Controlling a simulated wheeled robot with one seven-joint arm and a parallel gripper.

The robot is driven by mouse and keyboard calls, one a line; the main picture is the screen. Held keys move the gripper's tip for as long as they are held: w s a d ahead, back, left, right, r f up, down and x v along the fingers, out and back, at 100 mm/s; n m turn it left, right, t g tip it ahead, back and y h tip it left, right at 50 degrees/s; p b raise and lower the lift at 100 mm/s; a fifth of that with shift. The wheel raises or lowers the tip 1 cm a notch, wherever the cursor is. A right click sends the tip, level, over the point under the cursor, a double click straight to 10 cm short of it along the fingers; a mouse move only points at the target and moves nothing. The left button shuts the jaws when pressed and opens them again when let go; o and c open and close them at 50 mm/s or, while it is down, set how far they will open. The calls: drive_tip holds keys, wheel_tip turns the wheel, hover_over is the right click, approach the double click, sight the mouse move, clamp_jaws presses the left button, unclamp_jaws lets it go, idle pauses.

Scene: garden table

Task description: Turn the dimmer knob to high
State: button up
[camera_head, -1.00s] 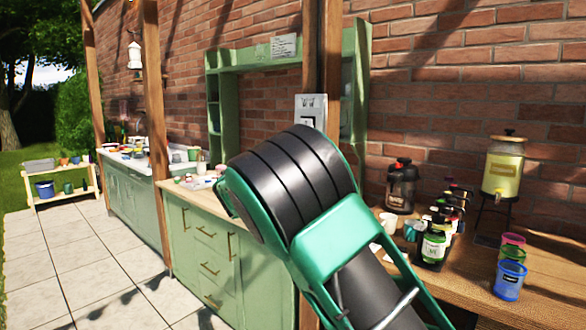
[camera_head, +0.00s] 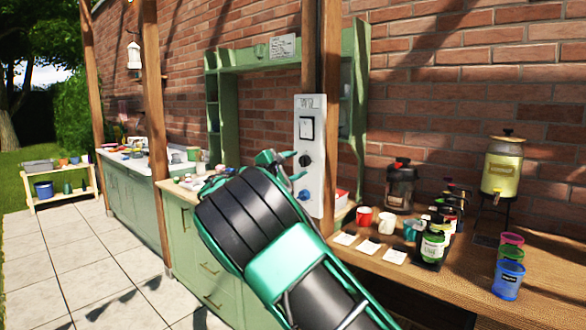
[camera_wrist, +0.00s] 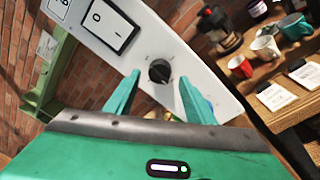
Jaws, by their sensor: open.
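The dimmer knob (camera_head: 305,160) is a round black knob on a white panel (camera_head: 311,203) fixed to a wooden post. In the wrist view the black knob (camera_wrist: 159,71) lies between the fingertips, with the panel running diagonally. My gripper (camera_head: 294,165) is open, with its teal fingers pointing at the panel. In the wrist view the fingers of my gripper (camera_wrist: 160,78) stand on either side of the knob, and I cannot tell if they touch it. The knob's pointer setting is too small to read.
A rocker switch (camera_wrist: 109,24) marked O and I sits above the knob. A blue round part (camera_head: 304,195) is lower on the panel. At right, a wooden counter (camera_head: 450,285) holds cups, bottles and a drink dispenser (camera_head: 502,168). Green cabinets (camera_head: 200,250) stand behind my arm.

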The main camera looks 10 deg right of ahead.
drive_tip(key=shift+x, duration=0.8)
drive_tip(key=shift+c, duration=0.3)
